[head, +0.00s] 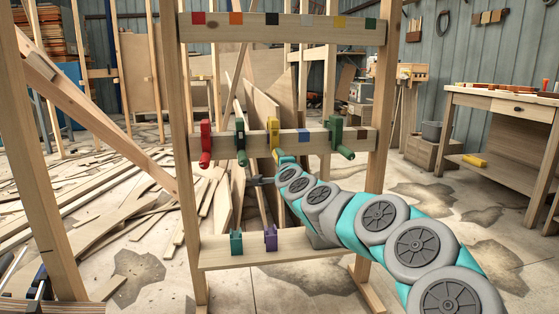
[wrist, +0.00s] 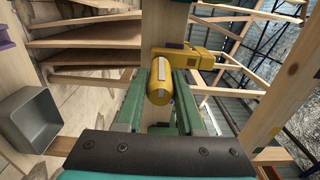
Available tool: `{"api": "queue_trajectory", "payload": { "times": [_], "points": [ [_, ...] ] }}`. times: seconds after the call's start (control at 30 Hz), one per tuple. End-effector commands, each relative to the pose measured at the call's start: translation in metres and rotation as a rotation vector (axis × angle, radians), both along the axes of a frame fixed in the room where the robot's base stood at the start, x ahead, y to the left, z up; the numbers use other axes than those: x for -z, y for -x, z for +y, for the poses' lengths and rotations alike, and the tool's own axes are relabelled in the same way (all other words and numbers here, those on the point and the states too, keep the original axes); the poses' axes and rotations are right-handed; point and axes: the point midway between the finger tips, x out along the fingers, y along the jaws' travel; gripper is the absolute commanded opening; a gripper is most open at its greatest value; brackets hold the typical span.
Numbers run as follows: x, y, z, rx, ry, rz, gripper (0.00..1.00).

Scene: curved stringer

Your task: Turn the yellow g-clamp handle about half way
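The yellow g-clamp (head: 273,132) hangs on the middle rail of the wooden frame, between two green clamps. In the wrist view its yellow body (wrist: 190,57) is at top centre, and its handle (wrist: 160,84), with a pale stripe, points toward the camera. My gripper (wrist: 161,90) has its two green fingers on either side of the handle, near their tips. In the head view my arm partly hides the gripper and the handle's end.
A red clamp (head: 205,143) and green clamps (head: 241,141) (head: 338,137) hang on the same rail. Teal (head: 236,242) and purple (head: 270,237) pieces stand on the lower shelf. A workbench (head: 505,105) is at right. Loose planks (head: 130,215) lie on the floor at left.

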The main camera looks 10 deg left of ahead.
Motion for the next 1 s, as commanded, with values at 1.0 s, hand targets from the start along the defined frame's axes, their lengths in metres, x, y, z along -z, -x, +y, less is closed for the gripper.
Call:
{"api": "queue_trajectory", "payload": {
  "times": [1.0],
  "points": [
    [-0.001, 0.043, -0.013, -0.001, -0.001, -0.001, 0.66]
  ]
}}
